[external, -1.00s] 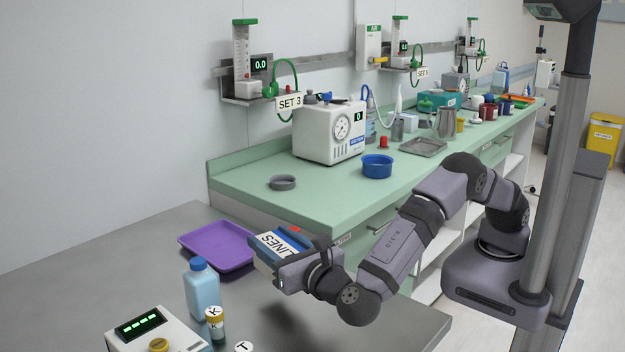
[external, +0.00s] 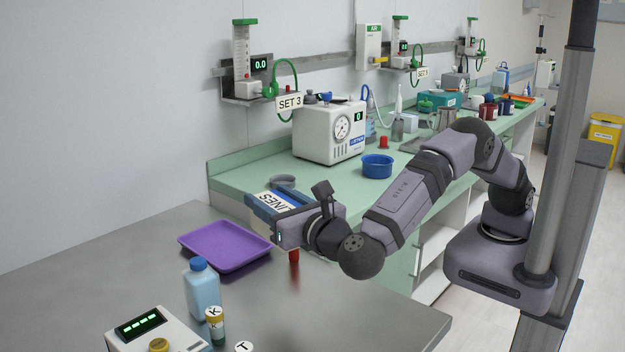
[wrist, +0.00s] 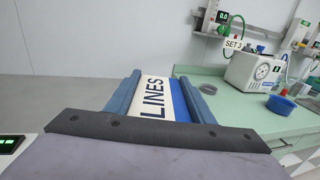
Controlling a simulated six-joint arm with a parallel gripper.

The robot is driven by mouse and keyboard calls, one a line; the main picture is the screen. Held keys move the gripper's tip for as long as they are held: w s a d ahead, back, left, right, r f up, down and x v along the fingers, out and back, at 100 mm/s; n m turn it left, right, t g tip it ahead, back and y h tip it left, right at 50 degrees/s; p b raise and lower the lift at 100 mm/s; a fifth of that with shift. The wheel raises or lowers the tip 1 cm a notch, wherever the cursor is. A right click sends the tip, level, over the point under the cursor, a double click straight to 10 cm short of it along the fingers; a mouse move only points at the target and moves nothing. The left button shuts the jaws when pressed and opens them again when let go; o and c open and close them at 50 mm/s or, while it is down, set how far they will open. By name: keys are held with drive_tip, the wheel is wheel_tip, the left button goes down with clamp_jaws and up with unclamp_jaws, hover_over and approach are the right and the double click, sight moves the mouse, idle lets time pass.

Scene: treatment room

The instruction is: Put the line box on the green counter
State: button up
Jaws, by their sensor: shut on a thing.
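The line box (external: 273,200), white and blue with "LINES" on its label, is held in my gripper (external: 268,212). In the wrist view the line box (wrist: 160,98) sits between the two blue fingers of my gripper (wrist: 158,95), which are shut on it. The green counter (external: 325,200) runs along the wall behind and to the right of the box. In the wrist view the counter (wrist: 250,112) lies ahead and to the right. The box appears raised near the counter's near left end; its exact height is unclear.
A grey round dish (external: 283,181) is just behind the box on the counter. A blue bowl (external: 377,167) and a white gauge machine (external: 330,132) stand farther along. A purple tray (external: 224,247), blue bottle (external: 202,290) and red-capped item (external: 294,256) are on the steel table.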

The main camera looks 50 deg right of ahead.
wheel_tip(320, 180, up, 11)
drive_tip(key=p, duration=0.9)
drive_tip(key=shift+p, duration=0.35)
wheel_tip(320, 180, down, 16)
drive_tip(key=b, duration=1.6)
drive_tip(key=shift+r, duration=0.15)
drive_tip(key=shift+f+p, duration=0.45)
drive_tip(key=shift+f, duration=4.35)
drive_tip(key=shift+f, duration=0.2)
drive_tip(key=o, duration=1.1)
